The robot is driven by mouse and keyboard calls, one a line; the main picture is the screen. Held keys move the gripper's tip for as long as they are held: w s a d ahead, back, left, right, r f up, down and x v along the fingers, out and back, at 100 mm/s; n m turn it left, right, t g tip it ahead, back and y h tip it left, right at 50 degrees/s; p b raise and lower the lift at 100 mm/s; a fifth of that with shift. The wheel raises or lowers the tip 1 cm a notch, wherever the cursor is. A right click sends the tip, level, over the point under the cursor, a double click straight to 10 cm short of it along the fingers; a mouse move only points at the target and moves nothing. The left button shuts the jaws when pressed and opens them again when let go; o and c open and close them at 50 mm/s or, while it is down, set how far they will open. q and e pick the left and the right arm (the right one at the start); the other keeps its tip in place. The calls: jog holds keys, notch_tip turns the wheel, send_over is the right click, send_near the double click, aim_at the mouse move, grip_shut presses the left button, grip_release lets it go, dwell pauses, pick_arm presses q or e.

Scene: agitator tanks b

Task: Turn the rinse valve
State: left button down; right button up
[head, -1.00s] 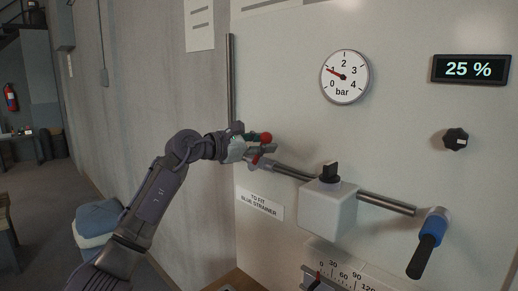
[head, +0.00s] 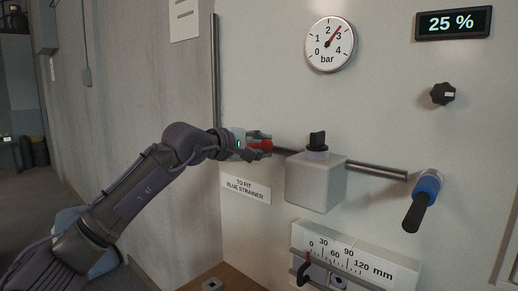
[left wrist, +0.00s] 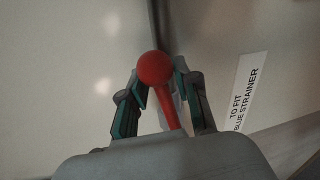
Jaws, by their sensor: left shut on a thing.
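A red-handled valve lever with a ball end (head: 263,146) sits at the left end of a steel pipe on the pale panel. My left gripper (head: 258,145) is at this lever, its fingers shut on it. In the left wrist view the red ball (left wrist: 154,68) and its red stem show between the two fingers (left wrist: 158,90). The valve body behind is mostly hidden. A round bar gauge (head: 330,45) above has its red needle between 2 and 3, close to 3. My right gripper is not in view.
A white box (head: 315,184) with a black knob sits mid-pipe. A blue valve with a black handle (head: 418,210) is at the pipe's right end. A millimetre scale (head: 350,259) is below. A label (head: 246,187) reads "TO FIT BLUE STRAINER". The display (head: 454,22) reads 25 %.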

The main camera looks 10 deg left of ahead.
pick_arm(q)
jog(key=shift+f+m+b, duration=0.65)
jog(key=shift+f+m, duration=0.1)
jog(key=shift+m, duration=0.05)
jog(key=shift+d+f, duration=0.1)
jog(key=c, duration=0.8)
grip_release()
jog(key=v, duration=1.2)
jog(key=shift+d, duration=0.1)
